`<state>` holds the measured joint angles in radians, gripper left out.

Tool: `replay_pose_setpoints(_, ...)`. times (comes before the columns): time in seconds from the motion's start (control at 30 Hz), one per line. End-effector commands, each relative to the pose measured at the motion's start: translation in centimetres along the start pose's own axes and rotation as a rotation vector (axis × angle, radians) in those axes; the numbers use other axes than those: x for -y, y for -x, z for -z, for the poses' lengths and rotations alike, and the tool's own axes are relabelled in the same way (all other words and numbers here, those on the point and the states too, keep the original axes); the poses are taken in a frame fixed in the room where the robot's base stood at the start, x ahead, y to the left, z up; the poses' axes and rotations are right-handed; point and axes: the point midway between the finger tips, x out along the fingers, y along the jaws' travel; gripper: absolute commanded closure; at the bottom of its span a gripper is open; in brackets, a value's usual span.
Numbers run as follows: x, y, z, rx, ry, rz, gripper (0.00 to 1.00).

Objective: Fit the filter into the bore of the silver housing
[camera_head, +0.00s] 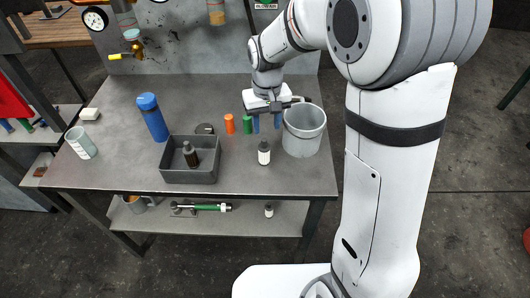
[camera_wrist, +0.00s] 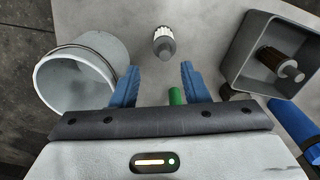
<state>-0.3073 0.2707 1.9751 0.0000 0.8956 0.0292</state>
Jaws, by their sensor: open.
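My gripper (camera_head: 266,122) is open and empty above the table's back right, its blue fingers spread in the wrist view (camera_wrist: 160,68). I cannot identify the silver housing surely; a low dark round piece (camera_head: 205,128) stands behind the tray.
A grey bucket (camera_head: 304,131) stands close right of my gripper. A grey tray (camera_head: 189,175) holds a dark brown bottle (camera_head: 190,154). An orange cylinder (camera_head: 229,123), blue bottle (camera_head: 152,117) and pale cup (camera_head: 81,142) stand further left. The front right tabletop is clear.

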Motion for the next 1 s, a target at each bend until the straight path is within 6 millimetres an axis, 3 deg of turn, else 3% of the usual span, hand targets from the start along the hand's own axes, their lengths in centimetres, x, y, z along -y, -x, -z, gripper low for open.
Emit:
replay_pose_setpoints(0.5, 0.7, -6.3, 0.0, 0.003, 0.001, 0.000, 0.59)
replay_pose_setpoints(0.77, 0.8, -6.5, 0.1, 0.000, 0.001, 0.000, 0.60)
replay_pose_setpoints(1.0, 0.8, -6.4, 0.1, 0.000, 0.002, 0.000, 0.79)
